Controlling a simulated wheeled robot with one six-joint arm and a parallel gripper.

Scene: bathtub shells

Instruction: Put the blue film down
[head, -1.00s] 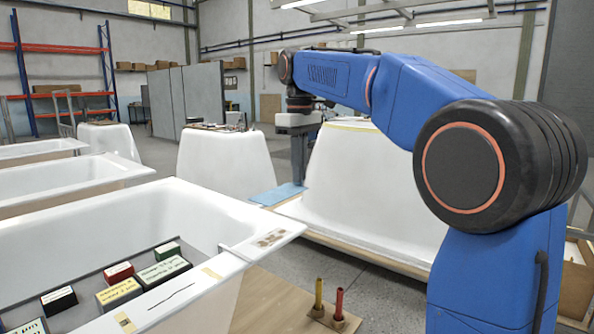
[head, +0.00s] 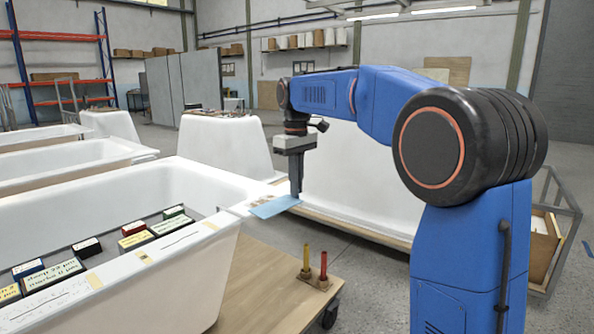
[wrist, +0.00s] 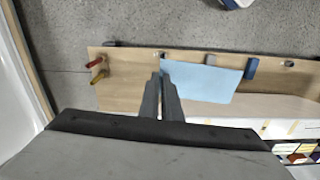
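The blue film (head: 274,206) is a thin, flat light-blue sheet. My gripper (head: 297,194) points down and is shut on the film's edge, with the sheet sticking out to the left in the head view. In the wrist view, the two dark fingers (wrist: 163,78) are close together and the film (wrist: 203,82) extends to their right. The film overlaps the right-hand corner of the near white tub (head: 215,222) in the head view. I cannot tell whether it touches anything below.
The tub stands on a wooden trolley (head: 262,295) with a yellow peg (head: 306,258) and a red peg (head: 323,265). Several labelled blocks (head: 135,241) lie in the tub. A large white shell (head: 355,185) stands behind my gripper. Grey floor lies between.

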